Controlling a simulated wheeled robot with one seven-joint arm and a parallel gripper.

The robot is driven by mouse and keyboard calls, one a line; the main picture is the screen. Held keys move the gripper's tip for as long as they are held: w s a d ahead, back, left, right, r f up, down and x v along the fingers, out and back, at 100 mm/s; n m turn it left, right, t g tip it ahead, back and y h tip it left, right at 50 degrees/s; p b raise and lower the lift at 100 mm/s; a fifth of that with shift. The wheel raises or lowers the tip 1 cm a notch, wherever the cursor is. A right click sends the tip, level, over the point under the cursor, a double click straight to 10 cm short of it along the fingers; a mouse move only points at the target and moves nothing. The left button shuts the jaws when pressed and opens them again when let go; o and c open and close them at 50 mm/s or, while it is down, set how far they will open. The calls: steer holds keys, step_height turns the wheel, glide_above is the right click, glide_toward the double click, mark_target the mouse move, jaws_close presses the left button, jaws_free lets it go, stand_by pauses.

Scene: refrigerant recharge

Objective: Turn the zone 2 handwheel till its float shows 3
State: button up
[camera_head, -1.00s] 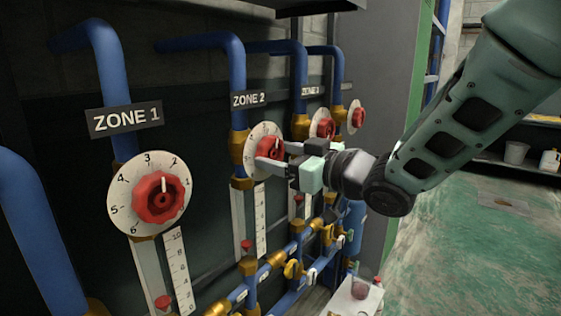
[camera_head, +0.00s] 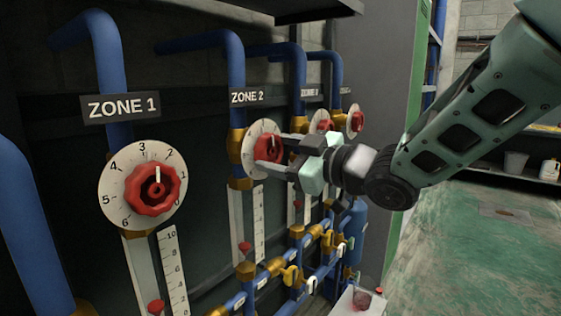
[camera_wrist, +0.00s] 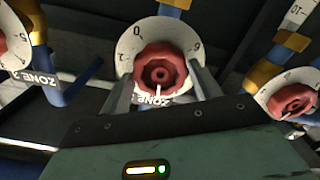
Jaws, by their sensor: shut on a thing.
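The zone 2 handwheel (camera_head: 267,148) is a red knob on a white numbered dial (camera_head: 250,143), below the ZONE 2 sign (camera_head: 247,97). My gripper (camera_head: 273,153) reaches it from the right and is shut on it, with one finger above and one below. In the wrist view the handwheel (camera_wrist: 160,68) sits between the two fingers, and its white pointer mark points down in the picture. Below the dial, the red zone 2 float (camera_head: 245,247) sits low beside a white scale (camera_head: 259,222). The scale's figures are too small to read.
The zone 1 handwheel (camera_head: 155,189) stands nearer at the left, with its own float (camera_head: 156,306). Two more red handwheels (camera_head: 321,125) (camera_head: 356,121) lie just beyond. Blue pipes with brass fittings and yellow valves (camera_head: 292,275) run below. The green floor (camera_head: 465,250) at right is open.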

steer(key=shift+n+b, duration=0.55)
steer(key=shift+n, duration=0.25)
steer(key=shift+d, duration=0.1)
steer(key=shift+f, duration=0.1)
steer(key=n+b, duration=0.2)
steer(key=b, duration=0.1)
steer(key=shift+f+n, duration=0.1)
steer(key=shift+n, duration=0.2)
steer(key=shift+n+b, duration=0.35)
steer(key=shift+n, duration=0.05)
steer(key=n+b, duration=0.2)
steer(key=b, duration=0.1)
steer(key=shift+n, duration=0.3)
steer(key=o, duration=1)
steer(key=shift+r, duration=0.2)
steer(key=shift+c, duration=0.2)
